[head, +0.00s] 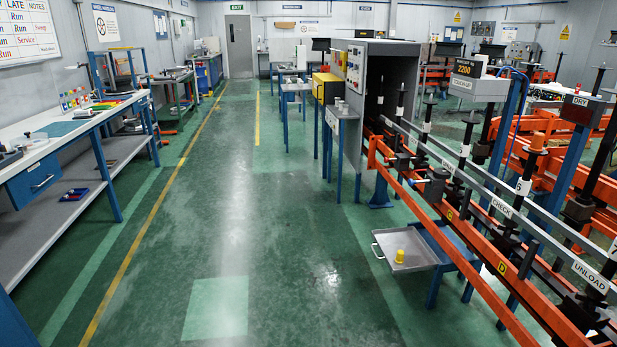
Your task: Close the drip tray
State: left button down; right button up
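The drip tray (418,262) is a shallow grey metal tray low under the orange rail line on the right side of the head view. It sticks out to the left into the aisle, so it stands open. Its handle (377,251) is on the left end, facing the aisle. A small yellow object (399,256) stands upright on the tray. The tray's right end is partly hidden by the rails and a blue frame (448,250). Neither of my grippers is in view.
The green floor aisle (260,210) in the middle is clear up to the tray. A long workbench (70,130) with a blue drawer runs along the left. Orange rails (450,250) with black spindles and a grey cabinet (385,75) stand on the right.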

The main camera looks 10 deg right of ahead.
aim_at(418, 256)
jog(key=i+z, duration=0.2)
jog(key=i, duration=0.7)
jog(key=i+j+z, duration=0.2)
jog(key=i, duration=0.7)
jog(key=l, duration=0.05)
